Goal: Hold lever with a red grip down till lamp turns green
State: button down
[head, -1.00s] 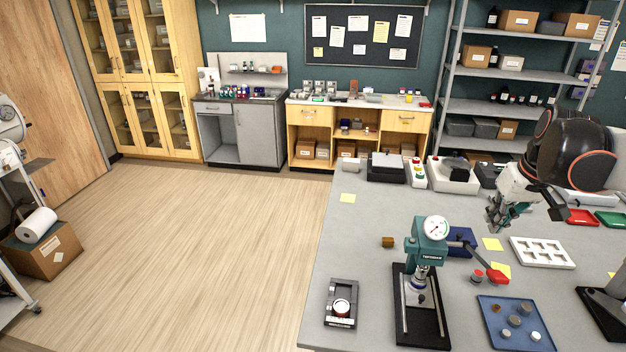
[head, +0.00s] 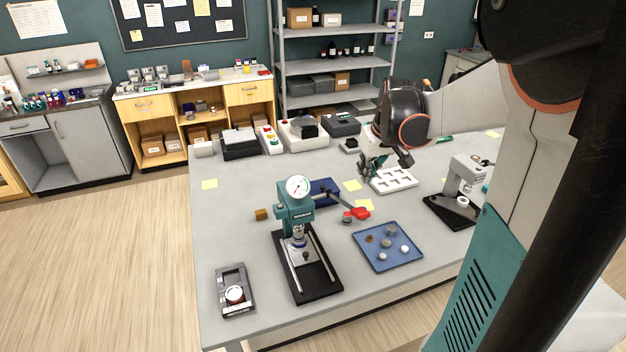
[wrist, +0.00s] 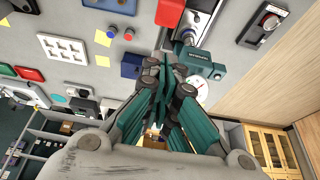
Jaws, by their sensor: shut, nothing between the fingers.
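A teal press (head: 295,206) with a round white gauge (head: 298,187) stands on a black base on the grey table. Its lever slopes down to the right and ends in a red grip (head: 361,213). My gripper (head: 371,170) is above the table, behind the red grip and apart from it in the head view. In the wrist view my gripper (wrist: 164,66) has its fingers together and empty. The press (wrist: 205,62) and a red piece that looks like the grip (wrist: 170,12) lie beyond the fingertips. I cannot make out a lit green lamp on the press.
A blue tray with small round pieces (head: 373,257) lies right of the press. A white slotted tray (head: 401,184) is near my gripper. A dark fixture (head: 235,290) is at front left, a microscope-like stand (head: 462,190) at right.

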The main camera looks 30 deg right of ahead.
send_over(360, 210)
jog(key=w, duration=0.2)
jog(key=f, duration=0.6)
jog(key=shift+s+d, duration=0.15)
jog(key=shift+d, duration=0.1)
jog(key=shift+s+f, duration=0.15)
jog(key=shift+f, duration=0.4)
jog(key=shift+s+f, duration=0.15)
jog(key=shift+f, duration=0.4)
jog(key=shift+s+a+f, duration=0.2)
jog(key=shift+s+f, duration=0.2)
jog(key=shift+f, duration=0.45)
jog(key=shift+s+f, duration=0.1)
jog(key=shift+f, duration=0.05)
